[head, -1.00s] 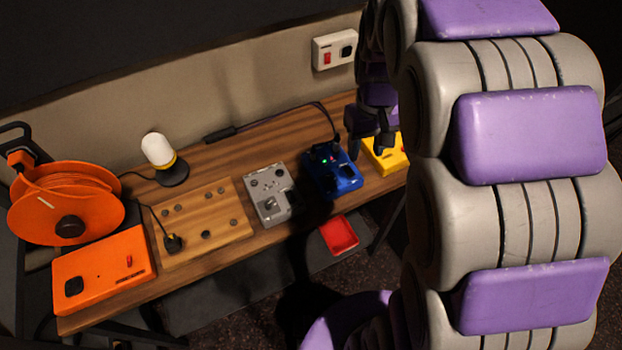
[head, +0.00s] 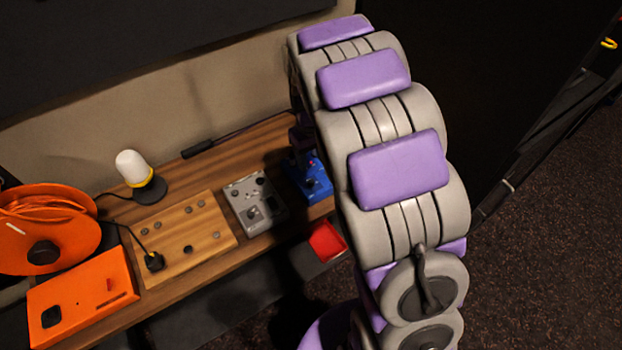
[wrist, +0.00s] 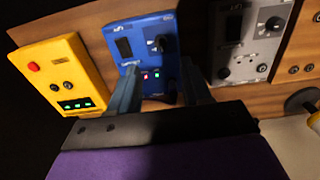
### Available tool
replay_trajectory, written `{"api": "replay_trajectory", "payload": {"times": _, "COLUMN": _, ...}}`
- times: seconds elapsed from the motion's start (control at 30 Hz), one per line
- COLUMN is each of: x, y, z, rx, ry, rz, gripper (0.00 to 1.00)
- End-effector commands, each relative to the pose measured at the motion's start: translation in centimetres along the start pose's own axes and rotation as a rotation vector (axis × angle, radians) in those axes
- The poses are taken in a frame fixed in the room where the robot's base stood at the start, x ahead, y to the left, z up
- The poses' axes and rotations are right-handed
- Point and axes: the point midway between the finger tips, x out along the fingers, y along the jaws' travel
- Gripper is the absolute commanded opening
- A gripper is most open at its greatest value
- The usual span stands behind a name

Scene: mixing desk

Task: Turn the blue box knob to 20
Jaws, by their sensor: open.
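The blue box (wrist: 144,28) lies on the desk in the middle of the wrist view. It carries a dark knob (wrist: 158,43) at its right, a black switch at its left and small lit indicators below. The knob's scale is too small to read. My gripper (wrist: 158,66) is open and empty; its two fingers show over the near part of the box, one on each side, and the knob appears beyond the gap between them. I cannot tell the fingers' height above the box. In the head view the blue box (head: 315,188) is partly hidden by my arm.
A yellow box (wrist: 62,72) lies left of the blue box in the wrist view, and a grey box (wrist: 238,60) lies right.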

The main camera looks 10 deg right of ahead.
Motion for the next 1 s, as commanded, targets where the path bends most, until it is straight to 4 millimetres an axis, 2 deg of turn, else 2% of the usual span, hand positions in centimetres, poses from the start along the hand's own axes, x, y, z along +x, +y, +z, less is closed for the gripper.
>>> {"api": "replay_trajectory", "payload": {"times": 0.03, "x": 1.3, "y": -0.1, "z": 0.2, "rx": 0.000, "ry": -0.007, "rz": -0.002, "gripper": 0.48}}
{"api": "replay_trajectory", "payload": {"times": 0.2, "x": 4.5, "y": 0.0, "z": 0.1, "rx": 0.000, "ry": -0.004, "rz": -0.001, "gripper": 0.48}}
{"api": "replay_trajectory", "payload": {"times": 0.43, "x": 7.8, "y": 0.0, "z": 0.0, "rx": -0.001, "ry": -0.001, "rz": 0.001, "gripper": 0.48}}
{"api": "replay_trajectory", "payload": {"times": 0.6, "x": 8.8, "y": 0.0, "z": 0.1, "rx": 0.000, "ry": -0.001, "rz": 0.000, "gripper": 0.48}}
{"api": "replay_trajectory", "payload": {"times": 0.9, "x": 9.0, "y": 0.0, "z": 0.1, "rx": 0.000, "ry": 0.000, "rz": 0.001, "gripper": 0.48}}
{"api": "replay_trajectory", "payload": {"times": 1.0, "x": 9.0, "y": 0.0, "z": 0.1, "rx": 0.000, "ry": 0.001, "rz": 0.001, "gripper": 0.40}}
